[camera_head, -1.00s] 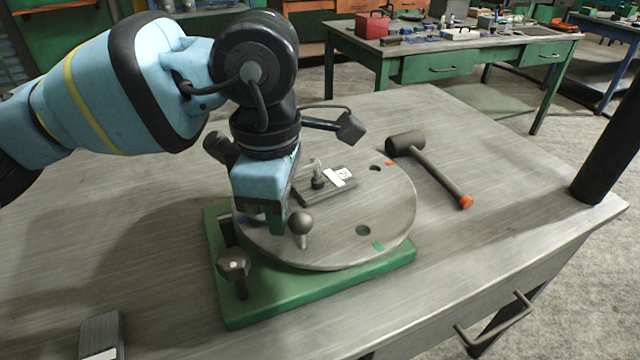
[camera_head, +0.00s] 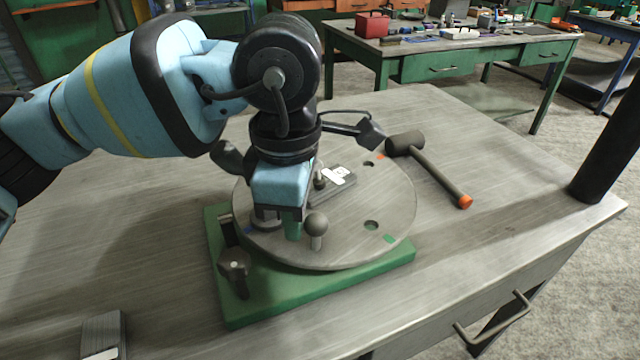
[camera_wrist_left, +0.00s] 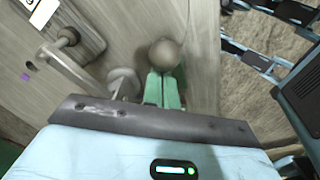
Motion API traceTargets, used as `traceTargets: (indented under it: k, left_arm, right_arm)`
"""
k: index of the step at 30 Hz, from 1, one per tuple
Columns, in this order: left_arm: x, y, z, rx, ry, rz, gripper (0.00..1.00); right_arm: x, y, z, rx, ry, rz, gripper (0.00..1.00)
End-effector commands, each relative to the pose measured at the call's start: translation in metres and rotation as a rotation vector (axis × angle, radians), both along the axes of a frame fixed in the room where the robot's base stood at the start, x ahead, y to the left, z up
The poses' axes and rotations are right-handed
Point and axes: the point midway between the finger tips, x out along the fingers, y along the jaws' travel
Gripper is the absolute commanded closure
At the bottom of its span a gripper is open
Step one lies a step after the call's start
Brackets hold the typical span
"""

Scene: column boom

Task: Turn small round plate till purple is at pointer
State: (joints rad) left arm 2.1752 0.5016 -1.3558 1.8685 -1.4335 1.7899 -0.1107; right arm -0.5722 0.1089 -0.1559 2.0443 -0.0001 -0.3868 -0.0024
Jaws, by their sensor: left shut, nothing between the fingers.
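The small round grey plate (camera_head: 345,245) lies on a green base (camera_head: 330,278). It has an orange mark (camera_head: 380,157) at the far rim, a green mark (camera_head: 390,238) at the front right and a small blue mark (camera_head: 252,230) at the left. A purple patch (camera_wrist_left: 25,76) shows in the left wrist view. A ball-topped knob (camera_head: 316,223) stands upright on the plate; it also shows in the wrist view (camera_wrist_left: 165,53). My left gripper (camera_head: 293,228) is shut and empty, its green fingers beside the knob; contact is unclear. I cannot make out the pointer.
A dark knobbed part (camera_head: 234,263) stands at the base's left. A mallet (camera_head: 430,168) lies to the right. The table's right and front left are mostly clear.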

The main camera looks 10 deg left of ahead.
Motion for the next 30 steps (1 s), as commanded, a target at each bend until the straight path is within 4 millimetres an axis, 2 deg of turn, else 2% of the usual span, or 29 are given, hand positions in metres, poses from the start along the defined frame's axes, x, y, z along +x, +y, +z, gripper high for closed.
traceTargets:
  k: [9,22,30]
  left_arm:
    - [-0.001,-0.013,0.0,0.0,0.0,-0.001,1.0]
    - [-0.001,-0.015,0.0,0.0,0.0,-0.001,1.0]
    - [-0.001,-0.025,0.0,0.0,0.001,-0.001,1.0]
  right_arm:
    - [0.002,0.0,0.002,0.0,-0.004,0.0,1.0]
    - [0.008,0.0,0.003,-0.001,-0.016,0.0,1.0]
    - [0.007,0.0,0.004,0.001,-0.015,0.0,1.0]
